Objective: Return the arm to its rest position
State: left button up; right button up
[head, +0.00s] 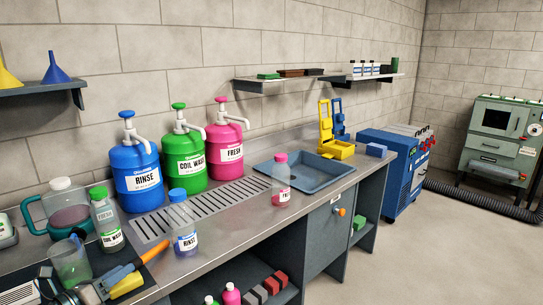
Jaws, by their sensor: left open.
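My left gripper (62,287) shows in part at the bottom left corner of the head view, low over the left end of the bench. It is open, and I see nothing held in it. Most of its arm is outside the picture. A tool with an orange and blue handle (122,274) lies close to its right; I cannot tell whether they touch. A clear beaker (73,263) with green liquid stands just behind. My right gripper is not in view.
On the steel bench (235,215) stand blue, green and pink pump jugs (192,155), a green-capped bottle (106,222), a blue-capped bottle (184,228) and a pink-capped bottle (281,183). A teal-handled jug (68,212) stands far left. The sink (303,172) is behind.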

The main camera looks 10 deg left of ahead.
pick_arm(q)
jog(key=s+d+f+n+g+y, duration=0.15)
jog(key=s+f+n+y, duration=0.5)
jog(key=n, duration=0.75)
jog(key=s+f+n+g+y, duration=0.3)
jog(key=s+f+n+y, duration=0.4)
jog(key=n, duration=0.7)
jog(key=s+d+f+n+g+h, duration=0.3)
jog(key=s+d+g, duration=0.1)
jog(key=s+d, duration=0.35)
jog(key=s+d+f+n+g+h, duration=0.2)
jog(key=s+d+f+g+h, duration=0.2)
jog(key=s+d, duration=0.35)
jog(key=a+f+g, duration=0.1)
jog(key=a+f, duration=0.1)
jog(key=f, duration=1.2)
jog(key=a+f, duration=0.2)
jog(key=f, duration=1.2)
jog(key=s+a+f+g, duration=0.1)
jog(key=s+f, duration=1.7)
jog(key=f, duration=0.3)
jog(key=shift+n, duration=0.3)
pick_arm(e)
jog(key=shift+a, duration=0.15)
